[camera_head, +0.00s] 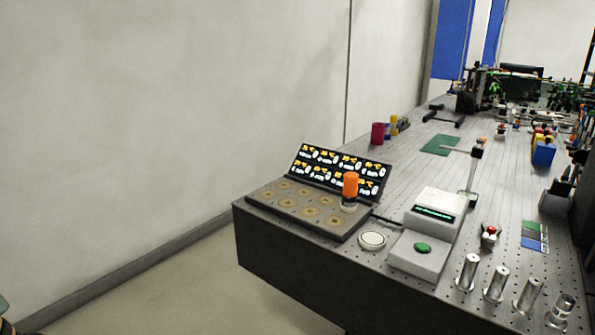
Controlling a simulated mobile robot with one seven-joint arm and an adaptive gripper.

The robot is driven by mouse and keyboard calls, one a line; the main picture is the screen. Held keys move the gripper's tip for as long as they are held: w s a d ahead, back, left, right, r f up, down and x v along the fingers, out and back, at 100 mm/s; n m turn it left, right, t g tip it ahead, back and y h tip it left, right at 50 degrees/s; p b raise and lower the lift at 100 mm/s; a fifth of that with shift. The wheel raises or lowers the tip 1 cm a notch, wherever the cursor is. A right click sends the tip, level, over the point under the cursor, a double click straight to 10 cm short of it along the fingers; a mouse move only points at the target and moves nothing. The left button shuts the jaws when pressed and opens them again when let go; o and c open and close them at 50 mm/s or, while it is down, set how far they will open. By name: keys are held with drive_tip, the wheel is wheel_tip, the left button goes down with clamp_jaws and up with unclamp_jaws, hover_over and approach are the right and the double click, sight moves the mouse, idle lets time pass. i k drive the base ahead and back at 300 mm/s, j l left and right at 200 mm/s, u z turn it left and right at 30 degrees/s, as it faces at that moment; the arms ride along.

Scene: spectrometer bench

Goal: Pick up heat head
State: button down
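An orange-topped cylinder (350,187) with a dark middle and a pale base stands upright at the right side of a grey panel with round tan spots (300,208). It may be the heat head, but no label shows this. Its lower part is small and hard to make out. A black sloped board (335,172) with yellow and white markings rises behind the panel. My gripper is not in view, so nothing shows it near or on the cylinder.
A white instrument (436,220) with a green button and a round white disc (372,240) stand right of the panel. Several metal cylinders (497,284) line the bench's front right. A red cup (377,133) stands farther back. Floor is open at lower left.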

sight(351, 182)
drive_tip(key=i+z, duration=0.15)
drive_tip(key=i, duration=1)
drive_tip(key=k+j+z, duration=0.25)
drive_tip(key=j, duration=0.25)
drive_tip(key=k+j+z, duration=0.25)
drive_tip(key=k+j, duration=0.15)
drive_tip(key=i+l+u, duration=0.15)
drive_tip(key=l, duration=0.15)
drive_tip(key=i+l+u, duration=0.25)
drive_tip(key=l, duration=0.35)
drive_tip(key=i+l+u, duration=0.1)
drive_tip(key=l, duration=0.2)
